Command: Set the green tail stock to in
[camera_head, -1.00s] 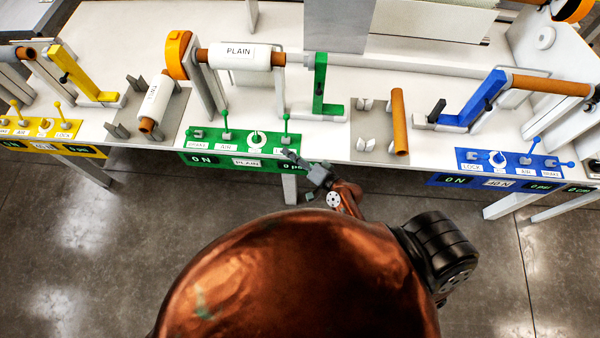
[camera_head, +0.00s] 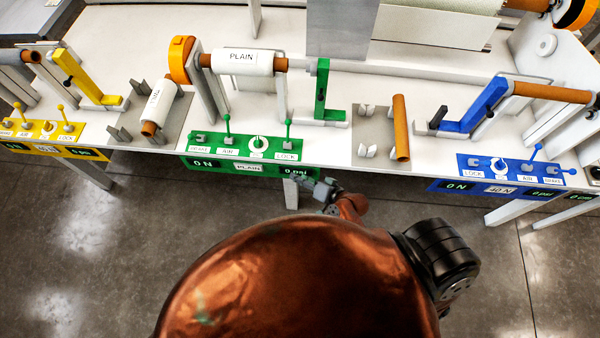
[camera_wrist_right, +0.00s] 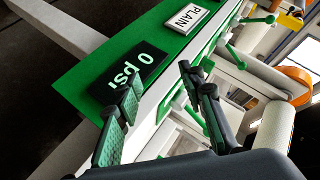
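The green tail stock (camera_head: 322,92) stands upright on the table at the right end of the PLAIN roll (camera_head: 242,62); a grey shaft spans between them. In front is the green control panel (camera_head: 240,148) with BRAKE, AIR and LOCK controls. The LOCK lever (camera_head: 289,128) and AIR lever (camera_head: 227,124) both stand up. My right gripper (camera_head: 308,184) is just in front of the panel's right end, below the LOCK lever. In the right wrist view its fingers (camera_wrist_right: 165,115) are apart and empty near the 0 psi display (camera_wrist_right: 128,75). My left gripper is not in view.
A yellow station (camera_head: 45,133) is at left and a blue station (camera_head: 515,168) at right. A spare roll (camera_head: 160,102) and a bare brown core (camera_head: 401,125) lie in cradles on either side of the green station. Open floor lies in front of the table.

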